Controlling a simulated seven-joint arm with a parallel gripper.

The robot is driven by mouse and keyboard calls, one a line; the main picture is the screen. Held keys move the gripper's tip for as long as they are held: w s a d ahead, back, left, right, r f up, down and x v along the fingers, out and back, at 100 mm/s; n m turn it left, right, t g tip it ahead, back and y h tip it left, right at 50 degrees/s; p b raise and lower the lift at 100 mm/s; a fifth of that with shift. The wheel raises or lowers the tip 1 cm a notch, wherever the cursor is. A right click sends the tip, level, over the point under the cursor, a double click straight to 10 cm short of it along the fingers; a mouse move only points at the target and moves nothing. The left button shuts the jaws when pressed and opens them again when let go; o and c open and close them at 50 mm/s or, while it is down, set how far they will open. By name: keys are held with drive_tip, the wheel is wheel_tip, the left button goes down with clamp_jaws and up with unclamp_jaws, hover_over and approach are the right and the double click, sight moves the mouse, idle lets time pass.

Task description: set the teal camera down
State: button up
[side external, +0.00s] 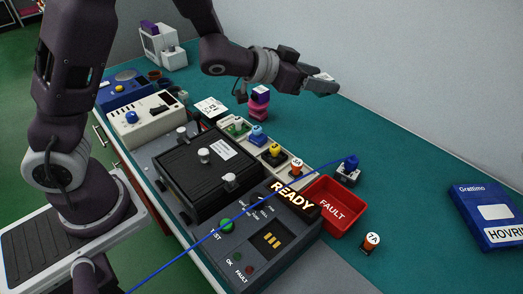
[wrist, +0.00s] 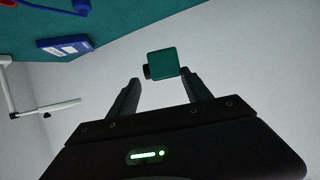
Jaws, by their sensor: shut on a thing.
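The teal camera (wrist: 163,64) is a small box with a dark lens on its left side in the wrist view. It sits between the fingertips of my gripper (wrist: 163,80), which is shut on it. In the side external view my gripper (side external: 328,84) is raised above the back part of the teal bench top (side external: 390,160), near the grey wall. The camera is hard to make out there against the gripper and the teal surface.
A red FAULT bin (side external: 331,207), a blue-topped connector (side external: 349,169) and an orange 7A part (side external: 371,242) stand on the bench. A blue box (side external: 489,215) lies far right. Pink and purple blocks (side external: 259,101) are stacked left of my gripper. Bench between bin and wall is largely clear.

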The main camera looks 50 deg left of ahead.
drive_tip(key=s+a+r+n+y, duration=0.2)
drive_tip(key=s+a+n+y, duration=0.15)
drive_tip(key=a, duration=0.65)
drive_tip(key=s+m+h, duration=0.1)
drive_tip(key=s, duration=0.1)
drive_tip(key=s+f+m+h, duration=0.1)
drive_tip(key=s+m+h, duration=0.1)
drive_tip(key=s, duration=0.1)
drive_tip(key=shift+s+d+f, duration=0.2)
drive_tip(key=shift+s+f, duration=0.15)
